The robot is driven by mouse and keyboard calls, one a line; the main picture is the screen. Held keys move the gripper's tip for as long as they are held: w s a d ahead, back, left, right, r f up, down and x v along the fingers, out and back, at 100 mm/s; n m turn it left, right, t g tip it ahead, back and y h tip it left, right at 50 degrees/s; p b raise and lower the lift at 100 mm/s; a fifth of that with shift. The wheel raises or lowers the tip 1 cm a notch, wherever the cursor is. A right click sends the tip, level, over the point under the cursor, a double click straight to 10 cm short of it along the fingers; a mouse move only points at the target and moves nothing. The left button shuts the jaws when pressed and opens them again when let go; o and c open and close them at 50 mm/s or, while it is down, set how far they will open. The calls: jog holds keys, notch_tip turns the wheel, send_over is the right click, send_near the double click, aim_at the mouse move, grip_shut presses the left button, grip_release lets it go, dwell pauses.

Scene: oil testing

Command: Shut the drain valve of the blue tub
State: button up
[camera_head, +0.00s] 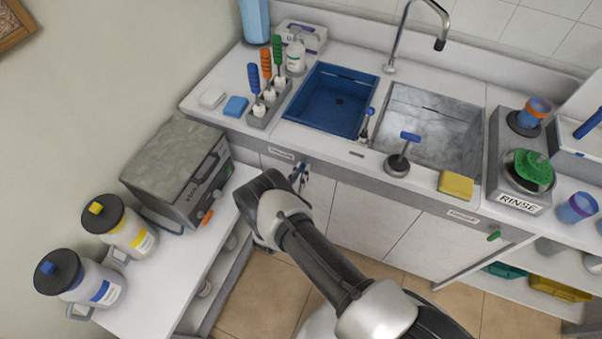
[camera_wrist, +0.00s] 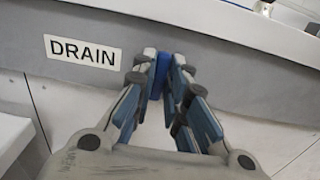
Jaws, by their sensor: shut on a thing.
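The blue tub (camera_head: 342,80) is set in the counter at the left of the grey sink and looks empty. Below it, the counter's front panel carries a small label (camera_head: 281,153), which reads DRAIN in the wrist view (camera_wrist: 82,51). My gripper (camera_head: 301,170) is at that front panel, just right of the label. In the wrist view my gripper (camera_wrist: 162,72) is shut on a blue drain valve handle (camera_wrist: 160,76). The fingers hide most of the handle, and I cannot tell its angle well.
The grey sink (camera_head: 455,119) is to the right, with a yellow sponge (camera_head: 455,184) at its front. A grey machine (camera_head: 180,170) stands on the left bench. The floor (camera_head: 260,295) shows between the bench and the cabinets.

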grip_shut()
jog(key=shift+m, duration=0.3)
jog(key=shift+s+d+f+m+b, duration=0.1)
jog(key=shift+m+b, duration=1)
jog(key=shift+m, duration=1.75)
jog(key=shift+w+d+f+m+b, duration=0.1)
jog(key=shift+m+b, duration=0.95)
jog(key=shift+m, duration=1.85)
jog(key=shift+s+d+f+m+b, duration=0.1)
jog(key=shift+m+b, duration=1)
jog(key=shift+m, duration=1.75)
jog(key=o, duration=0.6)
grip_release()
jog(key=shift+o, duration=0.2)
